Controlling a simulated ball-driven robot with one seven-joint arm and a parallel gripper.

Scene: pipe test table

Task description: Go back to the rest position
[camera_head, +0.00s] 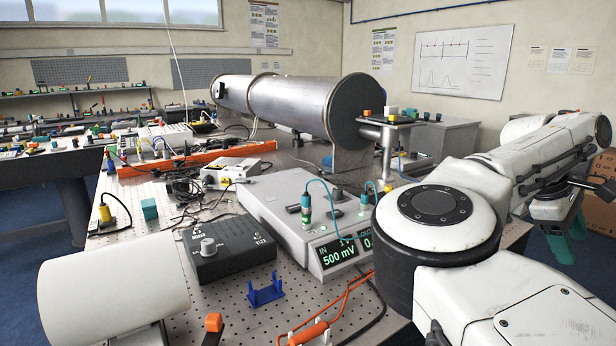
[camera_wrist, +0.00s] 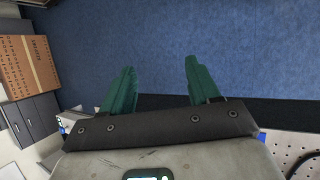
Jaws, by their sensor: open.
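My gripper (camera_head: 566,228) is at the right of the head view, at the end of my white arm, beyond the right side of the table and pointing down. In the wrist view its two green fingers (camera_wrist: 154,88) are apart with nothing between them. Blue carpet lies beyond the fingertips. The arm is folded across the right side of the head view and hides part of the table there.
The perforated table (camera_head: 236,322) holds a large metal pipe (camera_head: 290,100), a grey meter box (camera_head: 290,205), a black box (camera_head: 228,246) and a white cylinder (camera_head: 112,285). Cardboard boxes (camera_wrist: 28,66) stand beside the carpet. The floor (camera_wrist: 220,45) under my gripper looks clear.

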